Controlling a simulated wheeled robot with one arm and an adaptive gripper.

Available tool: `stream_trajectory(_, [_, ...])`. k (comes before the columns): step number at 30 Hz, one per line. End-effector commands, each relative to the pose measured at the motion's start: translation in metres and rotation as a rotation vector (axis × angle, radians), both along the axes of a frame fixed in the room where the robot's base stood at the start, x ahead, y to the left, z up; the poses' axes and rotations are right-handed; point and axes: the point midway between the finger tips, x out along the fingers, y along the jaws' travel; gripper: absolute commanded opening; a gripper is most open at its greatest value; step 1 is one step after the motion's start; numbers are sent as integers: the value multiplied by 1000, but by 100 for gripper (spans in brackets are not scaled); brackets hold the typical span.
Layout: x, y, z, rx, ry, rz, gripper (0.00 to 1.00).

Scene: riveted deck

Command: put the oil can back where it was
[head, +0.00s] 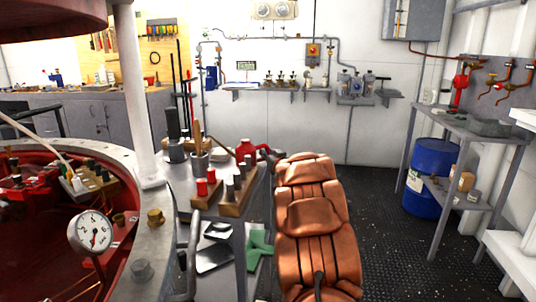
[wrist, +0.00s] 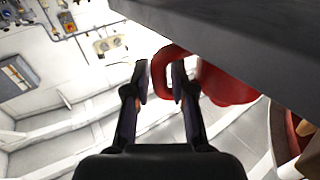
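The red oil can (head: 245,149) stands at the far end of the grey metal cart top, with its handle toward the right. In the wrist view the red can body (wrist: 228,84) shows beside a dark grey slab, and its loop handle (wrist: 160,72) lies between my fingers. My gripper (wrist: 160,80) is open around the handle, with a gap showing at the left finger. In the head view the gripper is small and dark beside the handle, mostly hidden behind my orange arm.
The cart top (head: 178,197) also carries a wooden block with red and dark pegs (head: 236,192) and a tool cup (head: 199,165). A red round tank with a gauge (head: 91,232) is at left. A blue drum (head: 429,170) stands under the right bench. Dark floor right of my arm is clear.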

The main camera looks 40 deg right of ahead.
Motion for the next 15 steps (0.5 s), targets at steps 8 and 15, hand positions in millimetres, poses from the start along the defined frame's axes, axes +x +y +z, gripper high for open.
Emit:
stream_trajectory(8, [0,0,0,1,1,0,40])
stream_trajectory(15, [-2,1,3,1,1,0,40])
